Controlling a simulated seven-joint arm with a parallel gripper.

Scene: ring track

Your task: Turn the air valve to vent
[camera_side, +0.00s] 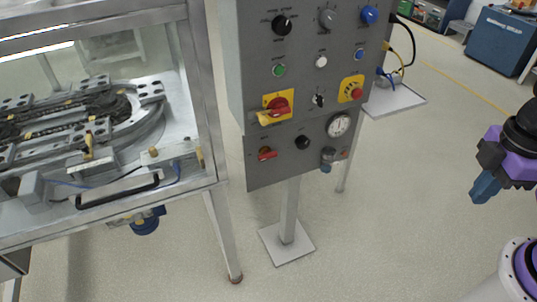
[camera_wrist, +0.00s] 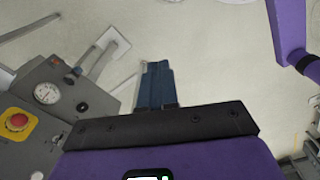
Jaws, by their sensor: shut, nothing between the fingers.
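The grey control panel (camera_side: 290,100) stands on a post in the middle of the side view. In the wrist view, my gripper (camera_wrist: 155,84) points over bare floor; the gauge (camera_wrist: 46,93) shows at left, and the lever cannot be made out.
The panel also carries a red-and-yellow rotary switch (camera_side: 278,104), an emergency stop (camera_side: 351,89), and several knobs and buttons. A framed machine with a ring track (camera_side: 130,120) stands at left. Open floor (camera_side: 410,200) lies between panel and gripper. A blue cabinet (camera_side: 497,43) is behind.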

